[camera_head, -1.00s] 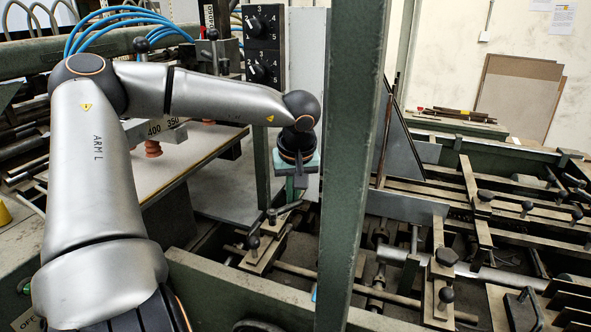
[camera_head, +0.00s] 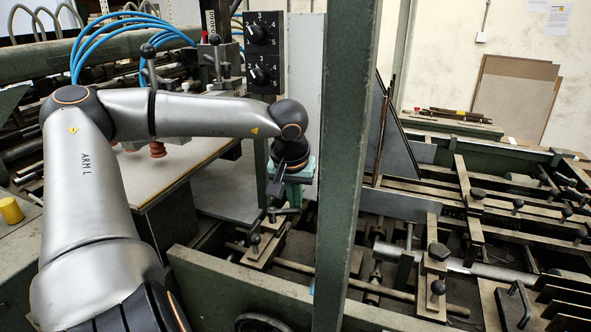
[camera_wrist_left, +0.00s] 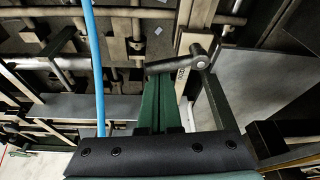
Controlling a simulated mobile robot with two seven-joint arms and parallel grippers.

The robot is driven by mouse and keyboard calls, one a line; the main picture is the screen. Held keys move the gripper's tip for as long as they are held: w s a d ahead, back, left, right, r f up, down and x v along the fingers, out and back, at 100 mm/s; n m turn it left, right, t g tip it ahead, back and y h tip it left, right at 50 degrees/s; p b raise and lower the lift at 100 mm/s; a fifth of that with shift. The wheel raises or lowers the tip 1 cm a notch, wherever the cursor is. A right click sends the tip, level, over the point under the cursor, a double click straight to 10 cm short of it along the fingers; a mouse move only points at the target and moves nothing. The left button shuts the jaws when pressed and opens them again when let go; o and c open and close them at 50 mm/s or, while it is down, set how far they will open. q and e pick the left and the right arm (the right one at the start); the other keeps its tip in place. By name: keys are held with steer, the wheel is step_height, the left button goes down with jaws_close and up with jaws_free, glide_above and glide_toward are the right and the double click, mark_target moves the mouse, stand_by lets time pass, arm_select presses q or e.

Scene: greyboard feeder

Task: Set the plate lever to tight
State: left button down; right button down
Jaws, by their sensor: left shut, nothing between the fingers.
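The lever, a short dark bar with a round pivot, shows in the left wrist view (camera_wrist_left: 177,66). A pale strip with small lettering, too small to read, lies under it. In the head view the lever (camera_head: 286,211) is small and partly hidden at my gripper. My left gripper (camera_head: 274,203) points down at it. In the left wrist view my green fingers (camera_wrist_left: 158,84) are together and empty, their tips right by the bar. I cannot tell whether they touch it. My right gripper is out of view.
A green upright post (camera_head: 347,150) stands just right of my left gripper. A dial panel (camera_head: 263,52) is behind my forearm. A green machine rail (camera_head: 240,291) runs in front, with rods and clamps beyond. A blue hose or rod (camera_wrist_left: 96,65) crosses the left wrist view.

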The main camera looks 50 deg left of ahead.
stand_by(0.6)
arm_select(q)
steer(key=v, duration=1.2)
steer(key=shift+s+r, duration=0.15)
steer(key=shift+r, duration=0.1)
steer(key=shift+d+f, duration=0.1)
